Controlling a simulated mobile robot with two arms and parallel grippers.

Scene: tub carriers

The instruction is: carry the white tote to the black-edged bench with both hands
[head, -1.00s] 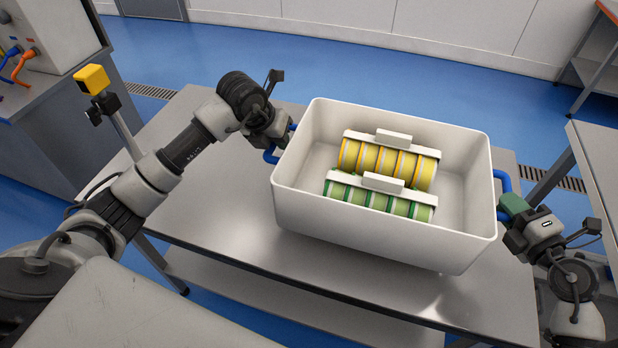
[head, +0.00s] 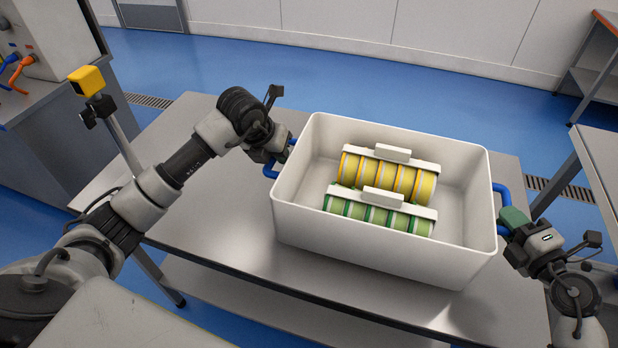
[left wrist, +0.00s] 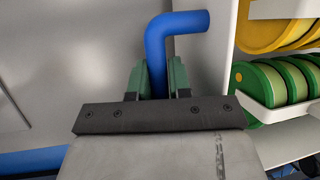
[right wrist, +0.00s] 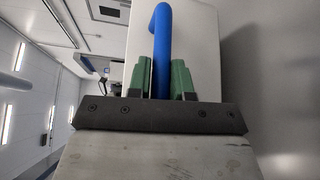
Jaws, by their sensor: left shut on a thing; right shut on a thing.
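The white tote (head: 370,243) is over the grey bench with a dark edge (head: 225,262) in the head view. A small gap under it or contact with the top cannot be told. Inside lie a rack of yellow spools (head: 388,175) and a rack of green spools (head: 378,214). My left gripper (head: 281,153) is shut on the tote's left blue handle (head: 269,169), also seen in the left wrist view (left wrist: 182,22). My right gripper (head: 512,217) is shut on the right blue handle (head: 503,190), between green fingers in the right wrist view (right wrist: 161,60).
A grey cabinet with cables (head: 45,130) and a yellow-topped post (head: 87,80) stand at the left. Another grey table (head: 600,160) is close at the right. An orange-edged bench (head: 598,75) stands at the far right. Blue floor (head: 300,70) lies behind the bench.

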